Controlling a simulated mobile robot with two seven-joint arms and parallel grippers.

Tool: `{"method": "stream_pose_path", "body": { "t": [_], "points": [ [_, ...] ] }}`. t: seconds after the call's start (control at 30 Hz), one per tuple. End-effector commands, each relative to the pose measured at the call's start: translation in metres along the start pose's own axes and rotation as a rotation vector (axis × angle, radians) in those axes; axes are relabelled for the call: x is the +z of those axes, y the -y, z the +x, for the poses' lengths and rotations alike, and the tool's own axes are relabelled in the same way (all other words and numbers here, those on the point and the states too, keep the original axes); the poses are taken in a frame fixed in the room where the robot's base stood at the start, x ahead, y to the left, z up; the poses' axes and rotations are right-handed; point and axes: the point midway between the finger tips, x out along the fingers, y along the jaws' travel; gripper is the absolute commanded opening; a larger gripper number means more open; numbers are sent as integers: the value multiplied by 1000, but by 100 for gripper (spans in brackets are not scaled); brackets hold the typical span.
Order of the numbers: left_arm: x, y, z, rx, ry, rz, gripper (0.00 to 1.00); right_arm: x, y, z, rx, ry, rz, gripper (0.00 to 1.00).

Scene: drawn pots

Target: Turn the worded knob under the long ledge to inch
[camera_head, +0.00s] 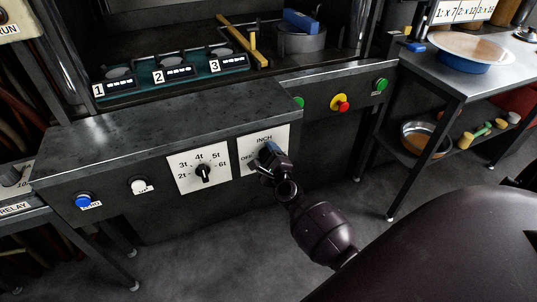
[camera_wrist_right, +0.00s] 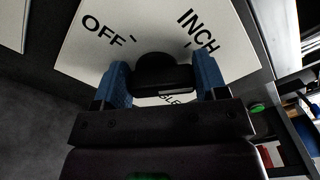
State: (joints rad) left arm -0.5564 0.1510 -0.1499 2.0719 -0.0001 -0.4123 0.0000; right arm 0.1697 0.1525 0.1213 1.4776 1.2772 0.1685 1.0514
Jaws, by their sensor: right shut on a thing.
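The worded knob's white plate (camera_head: 245,146) is on the front panel under the long ledge (camera_head: 150,125). In the head view it reads INCH at the top and OFF at the left. My right gripper (camera_head: 269,156) is at this plate and covers the knob there. In the right wrist view the black knob (camera_wrist_right: 162,72) sits between the blue fingertips of the right gripper (camera_wrist_right: 162,84), which is shut on it. OFF shows at upper left and INCH at upper right; a third word is partly hidden. The knob's pointing direction is unclear. My left gripper is not in view.
Left of the plate is a numbered knob (camera_head: 203,172) on its own white plate, then a white button (camera_head: 139,185) and a blue button (camera_head: 83,200). To the right are a red-and-yellow stop button (camera_head: 340,103) and a green button (camera_head: 381,85). A metal table (camera_head: 450,82) stands at right.

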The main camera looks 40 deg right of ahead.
Motion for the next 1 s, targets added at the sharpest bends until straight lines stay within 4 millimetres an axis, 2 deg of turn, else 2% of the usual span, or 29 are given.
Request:
{"method": "stream_pose_path", "body": {
  "t": [0.23, 0.5, 1.0],
  "points": [
    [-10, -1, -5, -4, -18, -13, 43, 2, 0, 0, -1, 1, -228, 42],
    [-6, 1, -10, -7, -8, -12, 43, 2, -3, 0, -1, 0, -435, 42],
    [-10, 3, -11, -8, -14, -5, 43, 1, -7, 0, 1, 0, -601, 42]
  ]
}}
